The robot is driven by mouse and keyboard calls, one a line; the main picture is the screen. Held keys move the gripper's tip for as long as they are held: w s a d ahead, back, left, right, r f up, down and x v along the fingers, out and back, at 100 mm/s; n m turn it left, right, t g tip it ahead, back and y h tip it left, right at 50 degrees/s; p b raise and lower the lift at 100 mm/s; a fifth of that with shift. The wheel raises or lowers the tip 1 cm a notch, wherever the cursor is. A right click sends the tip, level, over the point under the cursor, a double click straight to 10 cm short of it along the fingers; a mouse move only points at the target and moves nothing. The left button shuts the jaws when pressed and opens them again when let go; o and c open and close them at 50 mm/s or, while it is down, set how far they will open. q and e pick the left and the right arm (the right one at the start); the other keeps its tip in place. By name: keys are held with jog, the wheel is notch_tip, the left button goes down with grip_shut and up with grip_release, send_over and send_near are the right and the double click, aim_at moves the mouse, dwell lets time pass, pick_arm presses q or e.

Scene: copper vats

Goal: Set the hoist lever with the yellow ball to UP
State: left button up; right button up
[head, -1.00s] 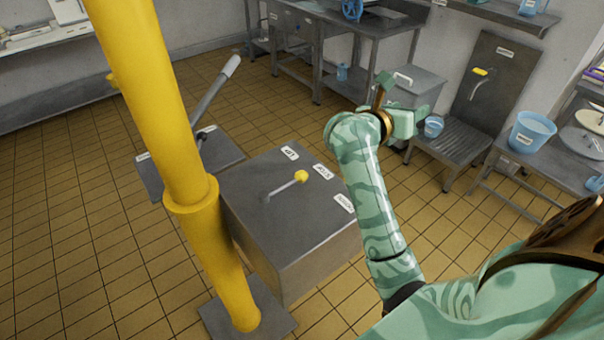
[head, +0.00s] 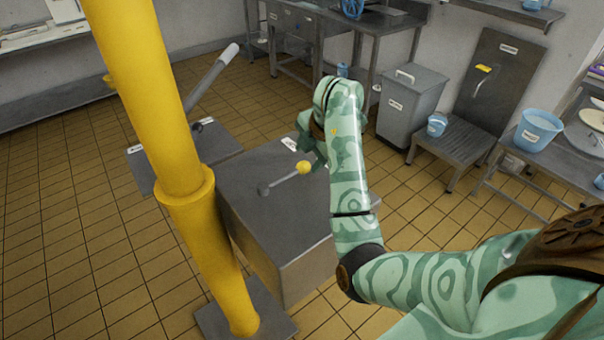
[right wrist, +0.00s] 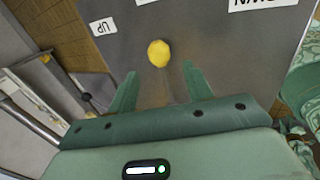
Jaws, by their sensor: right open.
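The hoist lever is a short grey rod (head: 284,179) with a yellow ball (head: 304,167) at its end, on top of a grey metal box (head: 248,181). It points toward the box's labelled far-right edge, roughly at the middle label. My right gripper (right wrist: 159,78) is open and empty in the right wrist view. There the yellow ball (right wrist: 158,53) shows just beyond the fingertips, between their lines. In the head view my forearm hides much of this gripper. My left gripper is out of view.
A thick yellow post (head: 150,100) stands left of the box. Behind it is a second lever with a long grey handle (head: 212,78). A grey bin (head: 408,105), a low bench (head: 462,150) and a blue bucket (head: 537,132) stand at the right. Tiled floor lies between.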

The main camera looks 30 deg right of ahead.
aim_at(303, 165)
jog(key=b+x, duration=0.1)
jog(key=x, duration=0.4)
jog(key=shift+w+f+b, duration=0.1)
jog(key=shift+f+b, duration=0.1)
jog(key=shift+b, duration=0.15)
grip_shut()
